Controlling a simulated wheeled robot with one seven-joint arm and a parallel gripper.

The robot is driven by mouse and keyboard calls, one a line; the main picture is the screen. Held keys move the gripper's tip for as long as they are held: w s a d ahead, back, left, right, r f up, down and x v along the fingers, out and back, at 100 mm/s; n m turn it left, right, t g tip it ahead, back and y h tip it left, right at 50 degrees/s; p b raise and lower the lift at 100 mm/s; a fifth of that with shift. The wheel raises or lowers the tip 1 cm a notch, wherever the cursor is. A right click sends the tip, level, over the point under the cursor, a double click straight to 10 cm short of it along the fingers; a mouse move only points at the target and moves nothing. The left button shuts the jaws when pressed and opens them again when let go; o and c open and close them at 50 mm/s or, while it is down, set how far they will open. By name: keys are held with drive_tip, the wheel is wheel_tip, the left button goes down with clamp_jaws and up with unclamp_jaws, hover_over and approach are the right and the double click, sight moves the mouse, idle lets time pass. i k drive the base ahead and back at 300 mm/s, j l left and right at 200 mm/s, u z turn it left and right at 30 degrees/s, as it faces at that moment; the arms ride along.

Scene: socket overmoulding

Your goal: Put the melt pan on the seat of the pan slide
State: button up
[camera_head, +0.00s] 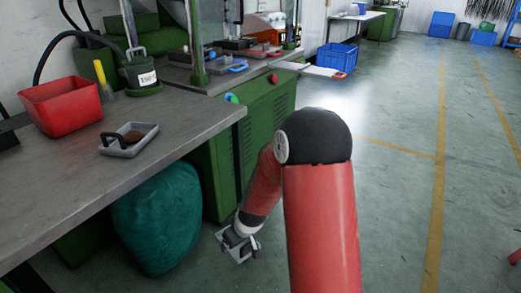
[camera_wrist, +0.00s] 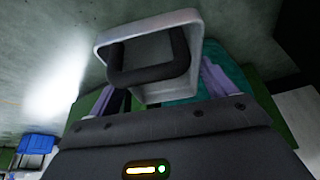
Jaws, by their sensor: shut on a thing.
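My gripper (camera_head: 241,238) hangs low at the side of the green machine, beside the teal sack and below the table top. It is shut on a light grey pan with a dark handle, taken as the melt pan (camera_wrist: 108,43). In the wrist view, the handle is between the two pale fingers (camera_wrist: 158,85), and the pan appears strongly tilted. Its contents cannot be made out. A pale flat plate with a red-orange tip (camera_head: 325,71) sticks out from the machine's right side. I cannot tell whether it is the pan slide, and no seat is clearly visible.
Another grey pan (camera_head: 145,147) with a dark handle and brown contents lies on the table (camera_head: 60,190), near a red bin (camera_head: 62,105). The teal sack (camera_head: 158,220) stands below. Blue- and red-handled pans sit on the machine (camera_head: 262,125).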

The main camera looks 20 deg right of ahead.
sight(288, 65)
drive_tip(key=i+l+z, duration=0.2)
drive_tip(key=i+l, duration=0.3)
drive_tip(key=l, duration=0.2)
drive_tip(key=i+l+z, duration=0.2)
drive_tip(key=i+l, duration=0.3)
drive_tip(key=l, duration=0.15)
